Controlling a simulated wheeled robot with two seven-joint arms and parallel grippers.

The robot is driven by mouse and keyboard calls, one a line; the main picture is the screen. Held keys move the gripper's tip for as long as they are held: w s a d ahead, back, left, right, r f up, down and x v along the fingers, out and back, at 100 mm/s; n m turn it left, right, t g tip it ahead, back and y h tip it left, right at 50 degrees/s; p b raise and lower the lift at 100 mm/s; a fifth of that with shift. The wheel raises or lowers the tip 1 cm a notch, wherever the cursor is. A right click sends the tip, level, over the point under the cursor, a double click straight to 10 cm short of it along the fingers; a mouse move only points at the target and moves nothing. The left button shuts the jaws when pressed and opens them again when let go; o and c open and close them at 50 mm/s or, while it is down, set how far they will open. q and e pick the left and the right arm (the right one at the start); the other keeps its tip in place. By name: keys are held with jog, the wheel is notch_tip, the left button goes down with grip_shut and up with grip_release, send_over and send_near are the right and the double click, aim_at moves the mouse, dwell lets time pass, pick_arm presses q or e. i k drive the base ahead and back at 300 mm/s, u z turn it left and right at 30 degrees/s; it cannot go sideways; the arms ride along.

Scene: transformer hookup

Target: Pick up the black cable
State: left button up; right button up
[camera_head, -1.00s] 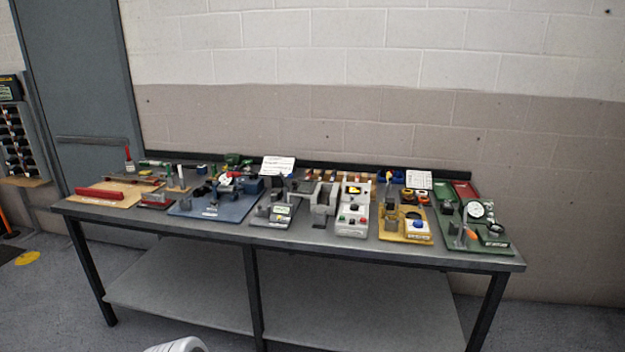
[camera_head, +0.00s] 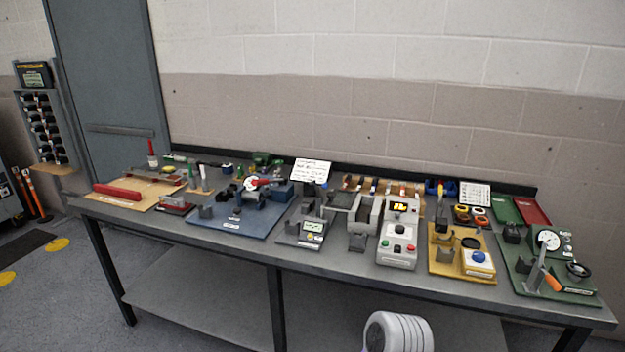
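I cannot pick out the black cable for certain. The workbench (camera_head: 230,248) carries several coloured boards with small devices, too small to tell a cable among them. A dark ring-shaped item (camera_head: 579,269) sits on the green board (camera_head: 520,273) at the bench's right end; I cannot tell what it is. Neither of my grippers is in view. A white rounded part of my own arm (camera_head: 398,332) shows at the bottom, in front of the bench.
A rack with several dark items (camera_head: 42,130) stands at the far left beside a grey door (camera_head: 105,80). A blue board (camera_head: 238,220), grey control box (camera_head: 398,245) and yellow board (camera_head: 446,262) fill the bench top. Its lower shelf (camera_head: 200,298) looks empty.

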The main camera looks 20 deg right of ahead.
aim_at(360, 185)
jog(key=z, duration=0.05)
jog(key=i, duration=0.85)
jog(key=z, duration=0.85)
jog(key=i, duration=0.4)
jog(key=z, duration=0.4)
